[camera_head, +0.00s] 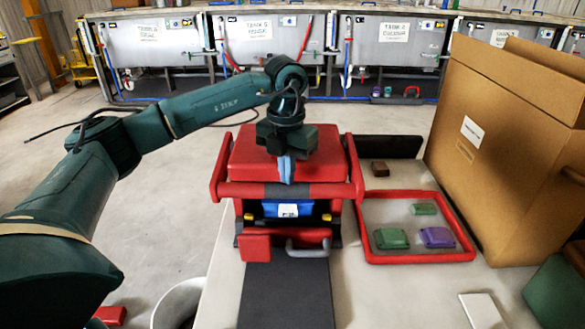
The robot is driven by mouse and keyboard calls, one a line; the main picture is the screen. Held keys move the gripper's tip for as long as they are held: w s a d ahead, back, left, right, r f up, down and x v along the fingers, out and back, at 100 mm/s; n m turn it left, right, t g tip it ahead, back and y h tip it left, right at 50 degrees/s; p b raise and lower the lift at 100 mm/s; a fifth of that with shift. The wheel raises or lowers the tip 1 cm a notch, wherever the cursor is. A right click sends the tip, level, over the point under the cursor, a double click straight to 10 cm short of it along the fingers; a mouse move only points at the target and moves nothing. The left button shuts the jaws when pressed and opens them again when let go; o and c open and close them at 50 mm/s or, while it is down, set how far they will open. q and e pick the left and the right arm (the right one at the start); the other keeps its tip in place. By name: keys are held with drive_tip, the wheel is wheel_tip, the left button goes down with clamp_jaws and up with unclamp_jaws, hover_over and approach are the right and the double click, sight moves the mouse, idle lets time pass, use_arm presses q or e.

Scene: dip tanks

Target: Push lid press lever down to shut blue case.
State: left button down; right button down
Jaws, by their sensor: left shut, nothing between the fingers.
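The red lid press (270,152) stands on the table in the middle of the view. Its lever has red side arms and a cross bar (255,190) with a dark grey middle, which runs across the front of the press. The blue case (270,209) sits inside the press below the bar, with a white label on its front; its upper part is hidden. My left gripper (287,181) is shut and empty, pointing down at the middle of the bar. I cannot tell whether its tips touch the bar. My right gripper does not show.
A red-rimmed tray (418,259) with green and purple cases lies right of the press. A tall cardboard box (475,185) stands beyond it. A small brown block (379,169) and a white plate (482,311) lie on the table. A dark mat (286,295) runs in front.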

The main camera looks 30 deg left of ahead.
use_arm(q)
drive_tip(key=shift+w+f+b, duration=0.1)
drive_tip(key=shift+f+b, duration=0.25)
drive_tip(key=shift+f, duration=0.45)
drive_tip(key=shift+a+f+b, duration=0.1)
drive_tip(key=shift+f+b, duration=0.2)
drive_tip(key=shift+f, duration=0.2)
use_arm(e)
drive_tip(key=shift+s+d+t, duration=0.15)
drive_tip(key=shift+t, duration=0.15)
